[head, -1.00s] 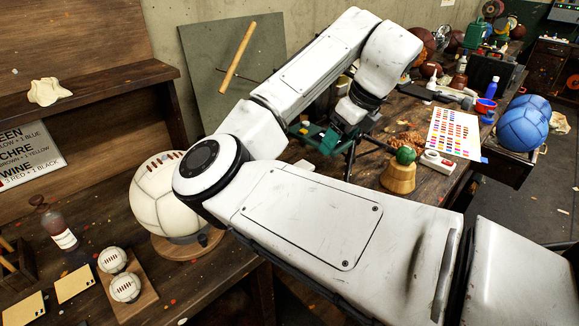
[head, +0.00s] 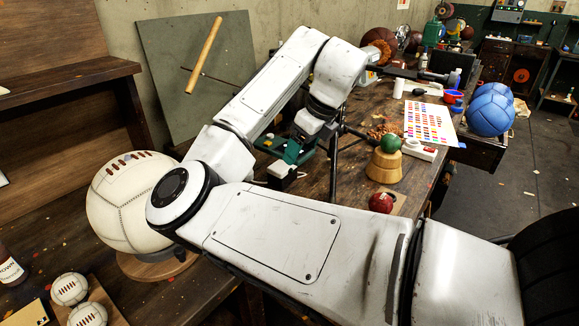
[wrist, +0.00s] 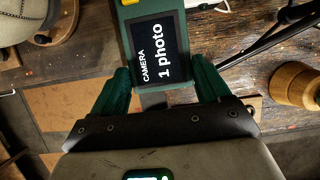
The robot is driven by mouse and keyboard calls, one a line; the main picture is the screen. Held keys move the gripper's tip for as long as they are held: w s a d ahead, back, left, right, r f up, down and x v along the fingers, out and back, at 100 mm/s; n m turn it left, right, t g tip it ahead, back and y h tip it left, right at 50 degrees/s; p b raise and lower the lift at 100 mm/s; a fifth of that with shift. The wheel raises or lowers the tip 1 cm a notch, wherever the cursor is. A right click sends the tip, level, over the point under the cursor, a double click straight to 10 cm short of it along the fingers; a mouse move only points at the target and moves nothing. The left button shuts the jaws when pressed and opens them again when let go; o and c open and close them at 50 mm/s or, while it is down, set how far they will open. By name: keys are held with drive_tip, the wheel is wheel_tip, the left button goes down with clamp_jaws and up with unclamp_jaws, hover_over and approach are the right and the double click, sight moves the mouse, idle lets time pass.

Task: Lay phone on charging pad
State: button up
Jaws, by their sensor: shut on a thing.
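The phone (wrist: 160,50) is a dark green slab with a yellow button and a black screen reading "CAMERA 1 photo". In the wrist view my gripper (wrist: 161,84) has its green fingers shut on the phone's near end, one on each side. The phone's far end runs out of the top of the picture. A white edge with a cable (wrist: 206,5) shows just beyond the phone at top right; I cannot tell if it is the charging pad. In the head view my gripper (head: 290,155) is over the bench, small and partly hidden by my arm.
A white stitched ball (head: 125,205) on a wooden stand is at left. A black tripod (head: 336,165) stands close right of my gripper. A wooden bell-shaped block (head: 384,166), a red ball (head: 381,202) and a colour chart (head: 430,124) lie further right. A green board (head: 190,75) leans behind.

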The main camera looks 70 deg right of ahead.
drive_tip(key=w+d+f, duration=0.5)
drive_tip(key=d+f, duration=0.5)
drive_tip(key=f, duration=0.2)
drive_tip(key=shift+d+b, duration=0.4)
drive_tip(key=shift+b, duration=0.05)
drive_tip(key=shift+f, duration=0.1)
drive_tip(key=o, duration=1.1)
drive_tip(key=shift+o, duration=0.2)
drive_tip(key=v, duration=1.2)
drive_tip(key=shift+p, duration=0.35)
